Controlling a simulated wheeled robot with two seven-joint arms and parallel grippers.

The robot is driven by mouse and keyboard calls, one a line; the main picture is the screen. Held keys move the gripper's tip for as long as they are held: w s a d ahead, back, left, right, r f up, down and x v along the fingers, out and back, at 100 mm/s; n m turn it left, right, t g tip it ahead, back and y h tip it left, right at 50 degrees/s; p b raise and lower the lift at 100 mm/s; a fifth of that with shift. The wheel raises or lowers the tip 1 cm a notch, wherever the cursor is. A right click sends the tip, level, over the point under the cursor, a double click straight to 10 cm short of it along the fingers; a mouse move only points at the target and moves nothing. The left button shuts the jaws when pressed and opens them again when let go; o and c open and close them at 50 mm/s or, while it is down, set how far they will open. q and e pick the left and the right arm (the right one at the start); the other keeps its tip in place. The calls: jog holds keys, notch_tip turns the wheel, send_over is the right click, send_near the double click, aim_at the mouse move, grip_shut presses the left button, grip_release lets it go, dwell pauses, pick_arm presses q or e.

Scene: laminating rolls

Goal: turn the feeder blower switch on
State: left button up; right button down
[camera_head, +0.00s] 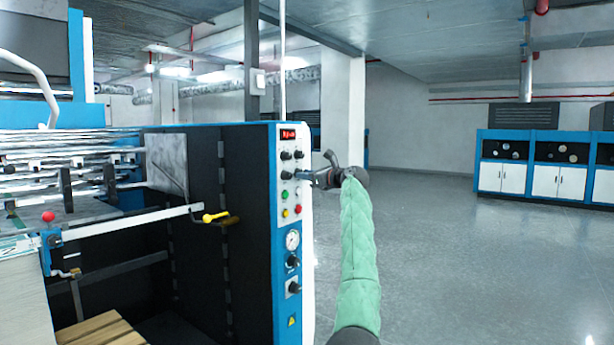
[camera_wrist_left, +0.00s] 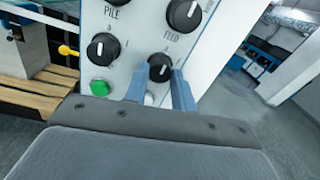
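The control panel (camera_head: 291,225) is on the end of the blue and black machine. In the left wrist view, a black rotary switch (camera_wrist_left: 160,67) sits just beyond my left gripper's fingertips, in line with the gap between them. Its label is too small to read, so I cannot tell whether it is the feeder blower switch. My left gripper (camera_wrist_left: 160,85) has its two blue-grey fingers apart. Contact with the switch cannot be made out. In the head view, the left gripper (camera_head: 312,177) reaches the panel from the right and hides part of it. My right gripper is not in view.
A knob marked FEED (camera_wrist_left: 184,14), another black knob (camera_wrist_left: 103,46) and a green button (camera_wrist_left: 103,87) surround the switch closely. A pressure gauge (camera_head: 292,240) is lower on the panel. Open floor (camera_head: 450,260) lies to the right, before blue cabinets (camera_head: 530,165).

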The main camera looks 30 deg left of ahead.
pick_arm(q)
jog(key=c, duration=0.3)
jog(key=shift+c, duration=0.2)
